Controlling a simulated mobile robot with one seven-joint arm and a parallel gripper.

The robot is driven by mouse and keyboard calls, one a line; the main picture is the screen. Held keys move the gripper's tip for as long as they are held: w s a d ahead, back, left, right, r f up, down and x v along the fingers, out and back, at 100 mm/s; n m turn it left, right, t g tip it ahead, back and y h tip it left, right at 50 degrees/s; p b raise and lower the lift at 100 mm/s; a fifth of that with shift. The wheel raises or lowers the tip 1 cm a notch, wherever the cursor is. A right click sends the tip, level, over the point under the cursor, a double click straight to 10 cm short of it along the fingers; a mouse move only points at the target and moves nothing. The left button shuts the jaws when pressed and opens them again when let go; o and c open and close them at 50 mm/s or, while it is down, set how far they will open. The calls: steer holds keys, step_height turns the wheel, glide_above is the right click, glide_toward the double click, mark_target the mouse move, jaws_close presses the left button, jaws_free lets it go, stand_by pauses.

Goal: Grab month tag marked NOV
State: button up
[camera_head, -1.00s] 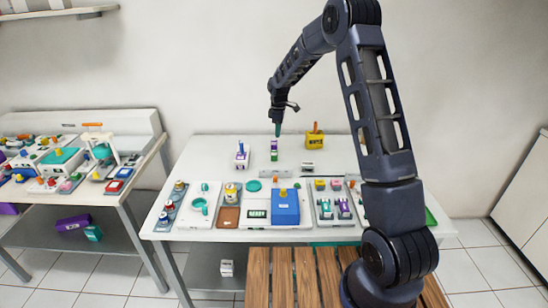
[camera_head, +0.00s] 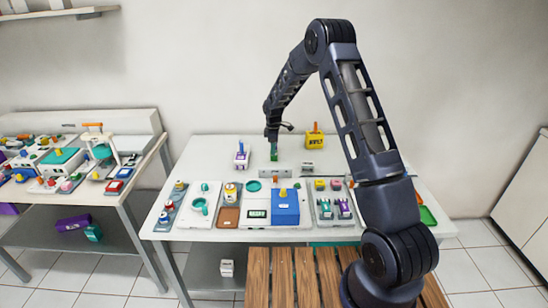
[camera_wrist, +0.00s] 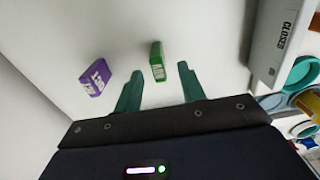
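The green tag (camera_wrist: 157,62) stands out on the white table in the wrist view; its white lettering is turned and seems to read NOV. My gripper (camera_wrist: 158,80) is open, its two teal fingers spread. The green tag lies ahead of the gap between the fingertips, and no contact is visible. A purple tag (camera_wrist: 95,83) with white lettering lies left of the left finger. In the head view my gripper (camera_head: 273,153) is low over the back middle of the table, and the tags are mostly hidden there.
A grey block marked CLOSED (camera_wrist: 282,35) is close on the right in the wrist view. A purple-and-white block (camera_head: 241,158) stands left of my gripper, and a yellow block (camera_head: 314,141) stands to its right. Trays and a blue box (camera_head: 285,207) fill the table front (camera_head: 190,237).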

mark_target(274, 161)
step_height(274, 161, down, 5)
steer(key=shift+d+r, duration=0.15)
steer(key=shift+r, duration=0.05)
steer(key=shift+c, duration=0.2)
jaws_close()
steer(key=shift+r, duration=0.1)
